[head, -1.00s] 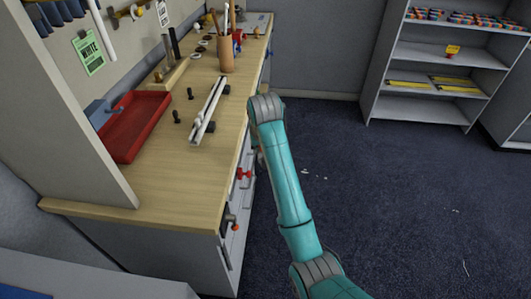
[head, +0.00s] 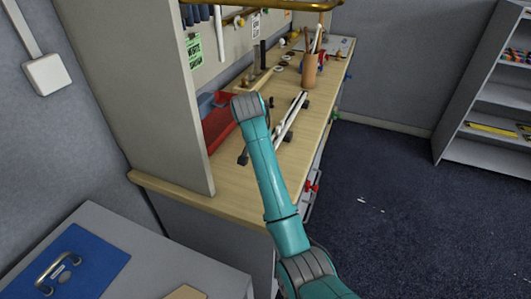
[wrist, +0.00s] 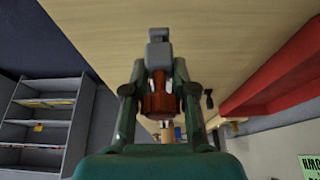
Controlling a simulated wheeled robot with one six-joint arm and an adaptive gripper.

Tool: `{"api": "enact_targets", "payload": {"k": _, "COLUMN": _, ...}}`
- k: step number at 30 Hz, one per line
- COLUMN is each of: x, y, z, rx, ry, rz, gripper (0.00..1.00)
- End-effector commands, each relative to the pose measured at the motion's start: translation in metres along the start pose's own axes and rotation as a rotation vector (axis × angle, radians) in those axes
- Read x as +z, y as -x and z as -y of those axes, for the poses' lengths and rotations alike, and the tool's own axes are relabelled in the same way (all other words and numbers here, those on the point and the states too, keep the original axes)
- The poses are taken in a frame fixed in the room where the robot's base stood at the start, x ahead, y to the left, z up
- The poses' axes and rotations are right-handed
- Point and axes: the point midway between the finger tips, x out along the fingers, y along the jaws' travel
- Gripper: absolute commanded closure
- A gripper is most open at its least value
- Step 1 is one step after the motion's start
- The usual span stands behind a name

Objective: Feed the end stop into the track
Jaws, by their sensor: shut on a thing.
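My gripper (wrist: 160,88) is shut on a small reddish-brown part with a grey block at its tip, which I take to be the end stop (wrist: 160,97). The fingers stand on both sides of it. In the head view my arm mostly hides the gripper; a small dark grey piece (head: 242,159) shows just left of the arm, and I cannot tell if it is gripper or part. The track (head: 289,122) is a pale, narrow rail lying lengthwise on the bench, on dark supports, right of my arm. Its near end is close to the arm. The held part appears apart from it.
The wooden bench (head: 228,182) has a red tray (head: 215,126) at its back, left of my arm. A small black peg (head: 271,102) and a brown pencil cup (head: 309,71) stand farther along. A tall panel (head: 150,90) closes the bench's near left end.

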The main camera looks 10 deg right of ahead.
Motion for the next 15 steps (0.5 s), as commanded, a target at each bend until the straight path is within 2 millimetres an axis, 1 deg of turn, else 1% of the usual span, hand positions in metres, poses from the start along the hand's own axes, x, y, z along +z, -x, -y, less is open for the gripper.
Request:
{"api": "enact_targets", "payload": {"k": 10, "x": 0.0007, "y": 0.0011, "z": 0.0002, "rx": 0.0, "ry": 0.0, "rz": -0.001, "gripper": 1.0}}
{"api": "enact_targets", "payload": {"k": 15, "x": -0.0065, "y": -0.0017, "z": 0.0, "rx": 0.001, "ry": 0.0, "rz": 0.0, "gripper": 1.0}}
